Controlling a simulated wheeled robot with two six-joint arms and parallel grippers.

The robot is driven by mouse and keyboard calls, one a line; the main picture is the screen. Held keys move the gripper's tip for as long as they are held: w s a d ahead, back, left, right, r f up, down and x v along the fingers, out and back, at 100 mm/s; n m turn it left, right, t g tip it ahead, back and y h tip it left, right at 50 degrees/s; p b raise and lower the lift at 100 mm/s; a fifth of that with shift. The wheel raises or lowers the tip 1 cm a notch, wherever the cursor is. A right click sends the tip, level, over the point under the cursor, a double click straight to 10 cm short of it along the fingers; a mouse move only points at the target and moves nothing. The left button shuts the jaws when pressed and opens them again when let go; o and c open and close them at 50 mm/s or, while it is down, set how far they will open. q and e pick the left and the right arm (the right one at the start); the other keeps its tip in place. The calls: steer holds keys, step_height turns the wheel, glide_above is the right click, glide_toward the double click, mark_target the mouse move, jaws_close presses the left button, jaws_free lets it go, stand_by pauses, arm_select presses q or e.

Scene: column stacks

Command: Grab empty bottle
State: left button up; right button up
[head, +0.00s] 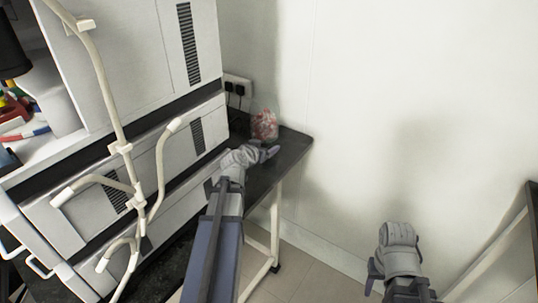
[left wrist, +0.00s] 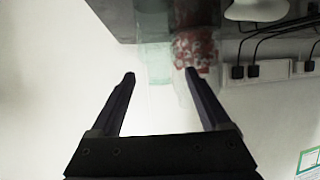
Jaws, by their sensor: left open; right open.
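A clear bottle with a red and white pattern (head: 264,124) stands near the far corner of the dark bench (head: 292,148). In the left wrist view, which looks upside down, the red and white bottle (left wrist: 195,50) is beside a pale greenish see-through shape (left wrist: 153,45), perhaps a second clear bottle. I cannot tell which one is empty. My left gripper (head: 262,153) is open and just short of the bottle; in its wrist view the fingers (left wrist: 159,76) are apart with nothing gripped. My right gripper (head: 398,235) is open, low at the right, away from the bench.
Stacked white instrument units (head: 150,150) with pale tubing (head: 160,165) stand along the left. A wall socket with black plugs (head: 238,88) is behind the bottle. Plain wall fills the right, with another dark table edge (head: 533,200) at far right. Floor between is clear.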

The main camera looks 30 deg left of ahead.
arm_select(q)
steer(key=shift+b+x, duration=1.1)
steer(key=shift+x, duration=2.3)
steer(key=shift+r, duration=0.1)
steer(key=shift+s+d, duration=0.1)
steer(key=shift+d, duration=0.05)
jaws_close()
